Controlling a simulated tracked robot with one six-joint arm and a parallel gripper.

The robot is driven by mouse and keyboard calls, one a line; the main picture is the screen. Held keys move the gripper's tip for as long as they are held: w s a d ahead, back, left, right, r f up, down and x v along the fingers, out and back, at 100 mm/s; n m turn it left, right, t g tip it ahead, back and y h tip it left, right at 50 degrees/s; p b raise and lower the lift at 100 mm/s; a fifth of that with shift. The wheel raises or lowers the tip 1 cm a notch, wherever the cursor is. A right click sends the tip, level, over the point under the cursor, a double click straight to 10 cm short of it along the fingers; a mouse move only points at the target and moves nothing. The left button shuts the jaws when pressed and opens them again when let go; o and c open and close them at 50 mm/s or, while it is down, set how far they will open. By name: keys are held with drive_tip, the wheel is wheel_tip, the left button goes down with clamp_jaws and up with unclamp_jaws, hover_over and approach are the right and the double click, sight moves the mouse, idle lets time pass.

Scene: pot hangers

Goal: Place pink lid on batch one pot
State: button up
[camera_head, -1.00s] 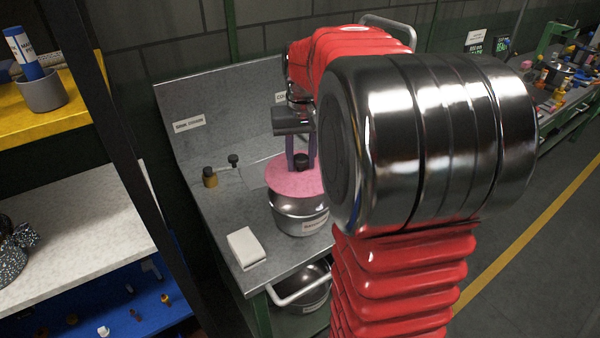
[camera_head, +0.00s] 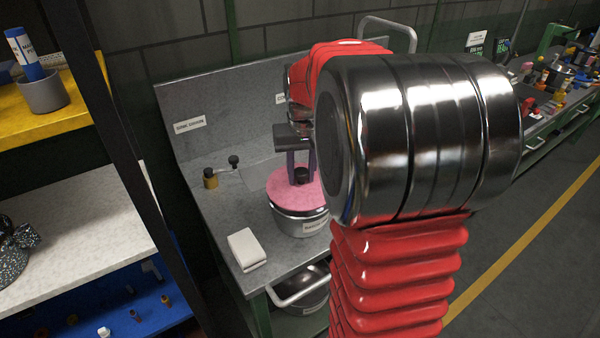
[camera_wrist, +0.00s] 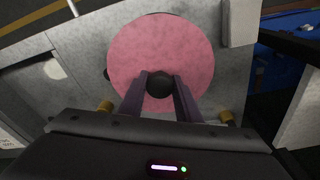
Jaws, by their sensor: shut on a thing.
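The pink lid (camera_head: 291,191) is a flat round disc with a dark knob (camera_head: 301,175). It lies over the mouth of a metal pot (camera_head: 297,223) that carries a white label too small to read. The lid looks level and seems to rest on the rim; I cannot tell if it is fully seated. In the wrist view the lid (camera_wrist: 160,52) hides nearly all of the pot. My gripper (camera_head: 302,170) is above the lid with its purple fingers pointing down, shut on the knob. The fingers also show on both sides of the knob in the wrist view (camera_wrist: 161,86).
The pot stands on a grey counter (camera_head: 225,215) with a sign on its back panel. A white block (camera_head: 247,249) lies to the left of the pot. Another pot (camera_head: 312,300) sits below the counter.

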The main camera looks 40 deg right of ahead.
sight(302, 175)
drive_tip(key=shift+f, duration=0.6)
drive_tip(key=o, duration=1.2)
drive_tip(key=shift+o, duration=0.2)
drive_tip(key=shift+r, duration=0.15)
wheel_tip(302, 175, up, 13)
drive_tip(key=s, duration=0.1)
drive_tip(key=shift+s+a, duration=0.15)
drive_tip(key=shift+a, duration=0.15)
drive_tip(key=shift+a, duration=0.1)
